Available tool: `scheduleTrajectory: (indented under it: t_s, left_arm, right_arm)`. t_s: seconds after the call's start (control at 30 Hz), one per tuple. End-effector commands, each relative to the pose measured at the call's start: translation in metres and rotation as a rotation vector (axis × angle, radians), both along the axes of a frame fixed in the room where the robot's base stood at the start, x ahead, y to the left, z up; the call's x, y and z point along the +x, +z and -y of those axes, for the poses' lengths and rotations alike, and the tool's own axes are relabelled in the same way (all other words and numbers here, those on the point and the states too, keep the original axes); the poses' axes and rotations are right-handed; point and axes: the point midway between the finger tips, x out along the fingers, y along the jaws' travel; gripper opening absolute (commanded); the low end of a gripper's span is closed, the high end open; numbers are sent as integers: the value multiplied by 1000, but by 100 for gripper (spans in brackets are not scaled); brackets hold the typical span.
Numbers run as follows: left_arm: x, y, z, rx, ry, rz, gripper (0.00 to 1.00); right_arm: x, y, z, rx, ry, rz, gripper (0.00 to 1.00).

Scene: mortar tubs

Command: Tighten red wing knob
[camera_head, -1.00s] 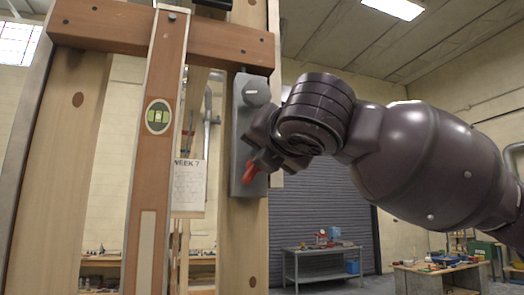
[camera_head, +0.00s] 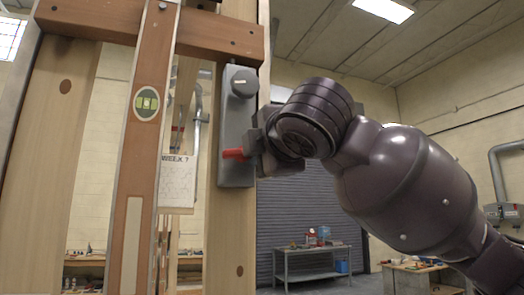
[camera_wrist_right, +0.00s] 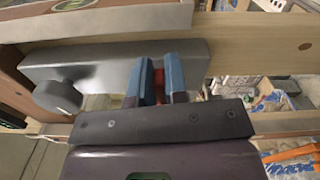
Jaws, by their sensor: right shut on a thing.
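The red wing knob (camera_head: 235,153) is on the lower part of a grey metal plate (camera_head: 237,115) fixed to the wooden upright. One red wing sticks out to the left, nearly level. My right gripper (camera_head: 256,148) comes in from the right and is shut on the knob. In the right wrist view, the blue-grey fingers (camera_wrist_right: 158,82) stand on either side of a red part of the knob (camera_wrist_right: 159,88). The rest of the knob is hidden by the fingers. My left gripper is not in view.
A round grey knob (camera_head: 243,82) sits higher on the same plate. A paper sheet (camera_head: 177,183) hangs behind. Benches stand farther back.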

Motion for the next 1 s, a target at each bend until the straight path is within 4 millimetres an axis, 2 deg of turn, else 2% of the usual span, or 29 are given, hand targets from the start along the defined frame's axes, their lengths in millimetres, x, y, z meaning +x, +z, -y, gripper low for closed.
scheduleTrajectory:
  t_s: [0.03,0.37,0.87,0.9,1.0]
  left_arm:
    - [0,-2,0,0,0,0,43]
    - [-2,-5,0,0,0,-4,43]
    - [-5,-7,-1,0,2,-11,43]
    - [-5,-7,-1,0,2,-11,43]
    - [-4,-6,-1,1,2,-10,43]
  right_arm:
    - [0,-10,-6,11,13,-21,0]
    - [-1,-11,-5,116,11,-54,0]
    - [-1,-10,-5,134,12,-57,0]
    - [-1,-10,-5,134,12,-57,19]
    - [-1,-9,-5,134,11,-55,34]
